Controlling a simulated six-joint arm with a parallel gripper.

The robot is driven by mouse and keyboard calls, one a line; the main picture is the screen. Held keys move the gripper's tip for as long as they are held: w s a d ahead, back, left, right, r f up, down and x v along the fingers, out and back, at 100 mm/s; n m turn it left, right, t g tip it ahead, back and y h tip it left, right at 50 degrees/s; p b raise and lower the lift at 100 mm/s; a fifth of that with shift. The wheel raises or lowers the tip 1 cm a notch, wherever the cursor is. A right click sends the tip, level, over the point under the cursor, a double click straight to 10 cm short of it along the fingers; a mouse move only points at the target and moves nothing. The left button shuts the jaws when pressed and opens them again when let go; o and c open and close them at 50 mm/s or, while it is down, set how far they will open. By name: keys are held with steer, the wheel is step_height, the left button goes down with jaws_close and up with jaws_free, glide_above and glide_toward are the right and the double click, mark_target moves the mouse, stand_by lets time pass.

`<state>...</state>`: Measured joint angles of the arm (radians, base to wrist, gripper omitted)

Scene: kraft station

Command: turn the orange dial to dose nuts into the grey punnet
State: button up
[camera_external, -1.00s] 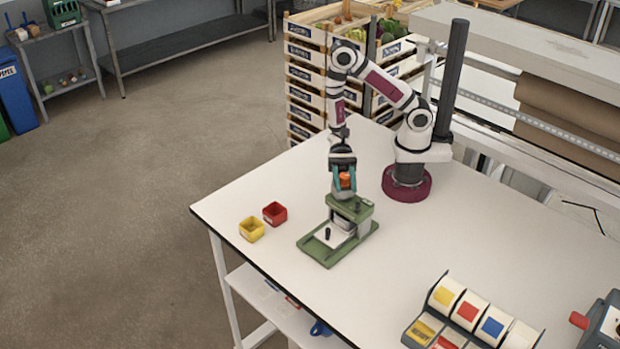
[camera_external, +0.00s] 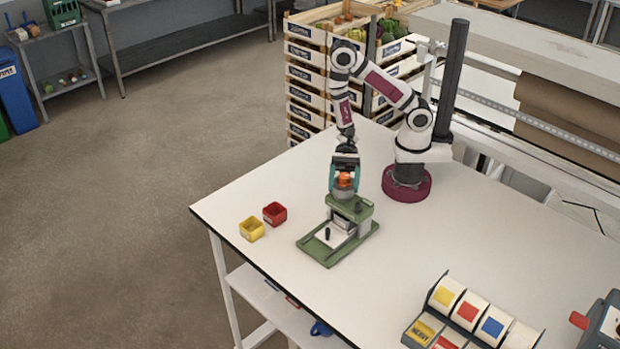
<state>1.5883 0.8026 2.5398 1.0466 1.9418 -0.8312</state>
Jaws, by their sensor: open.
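The orange dial (camera_external: 345,181) sits at the top of a green and grey dispenser (camera_external: 363,211) on the white table. My gripper (camera_external: 344,187) points down over it, with its teal fingers apart, one on each side of the dial. I cannot tell whether the fingers touch it. A pale grey piece (camera_external: 334,237) with a small dark peg lies on the dispenser's green base; I cannot tell whether it is the grey punnet. No nuts can be made out.
A yellow bin (camera_external: 251,229) and a red bin (camera_external: 274,214) stand left of the dispenser, near the table's edge. A rack of coloured labels (camera_external: 468,312) stands at the front right. The table between the dispenser and the rack is clear.

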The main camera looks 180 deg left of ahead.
steer(key=s+a, duration=0.2)
steer(key=s, duration=1.3)
steer(key=shift+s, duration=0.35)
steer(key=shift+w, duration=0.1)
step_height(320, 180, up, 18)
steer(key=n+g+y, duration=0.2)
steer(key=n+g, duration=1.6)
steer(key=n, duration=1.3)
glide_above(345, 175)
step_height(345, 175, down, 16)
steer(key=shift+f, duration=0.2)
